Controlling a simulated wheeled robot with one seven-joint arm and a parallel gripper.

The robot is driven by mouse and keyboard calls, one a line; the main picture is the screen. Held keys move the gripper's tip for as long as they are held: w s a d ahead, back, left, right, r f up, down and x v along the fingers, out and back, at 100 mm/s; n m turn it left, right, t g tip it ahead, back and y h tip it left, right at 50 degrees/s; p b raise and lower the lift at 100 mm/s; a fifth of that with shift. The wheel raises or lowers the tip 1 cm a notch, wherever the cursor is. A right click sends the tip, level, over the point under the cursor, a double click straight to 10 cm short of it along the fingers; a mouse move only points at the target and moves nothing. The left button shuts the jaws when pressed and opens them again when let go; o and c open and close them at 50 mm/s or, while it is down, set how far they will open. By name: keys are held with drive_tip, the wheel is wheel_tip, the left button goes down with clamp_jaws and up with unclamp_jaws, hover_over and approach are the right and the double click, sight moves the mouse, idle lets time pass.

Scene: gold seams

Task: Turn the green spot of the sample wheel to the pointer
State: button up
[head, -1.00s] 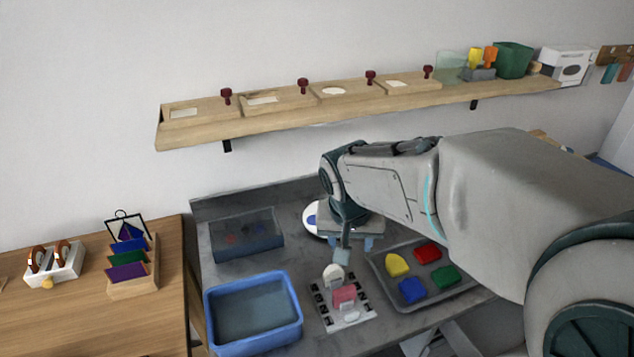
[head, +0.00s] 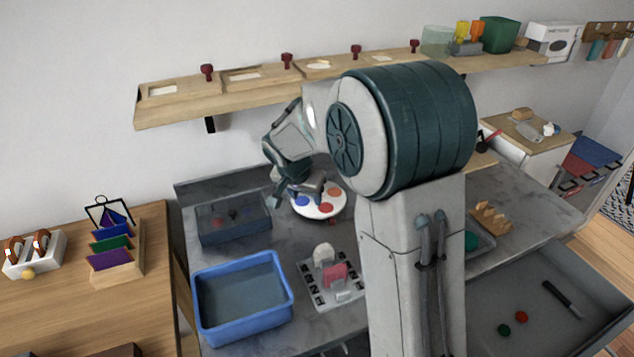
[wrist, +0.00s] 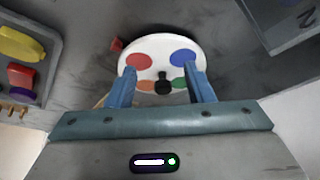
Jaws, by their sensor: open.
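The sample wheel (head: 318,214) is a white disc on the grey bench; in the head view its blue, orange and red spots show. In the wrist view, the wheel (wrist: 160,48) has a red spot (wrist: 138,61), a blue spot (wrist: 182,57), an orange spot (wrist: 145,86) and a partly covered green spot (wrist: 178,84). A small red block (wrist: 117,44), likely the pointer, sits at its rim beyond the red spot. My gripper (wrist: 161,72) is open over the wheel, its fingers either side of the black centre knob (wrist: 163,86). Contact cannot be told.
A dark translucent box (head: 233,219) stands left of the wheel, with a blue tub (head: 243,297) nearer. A rack board (head: 318,300) lies in front of the wheel. A wooden shelf (head: 240,92) runs above. A drawer (head: 560,280) is open at right.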

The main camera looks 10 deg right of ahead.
drive_tip(key=w+d, duration=0.1)
drive_tip(key=w, duration=0.1)
drive_tip(key=w+d+p, duration=0.1)
drive_tip(key=w, duration=0.1)
drive_tip(key=w+d, duration=0.2)
drive_tip(key=shift+x, duration=1.1)
drive_tip(key=shift+s+f, duration=0.1)
drive_tip(key=shift+f, duration=0.3)
clamp_jaws()
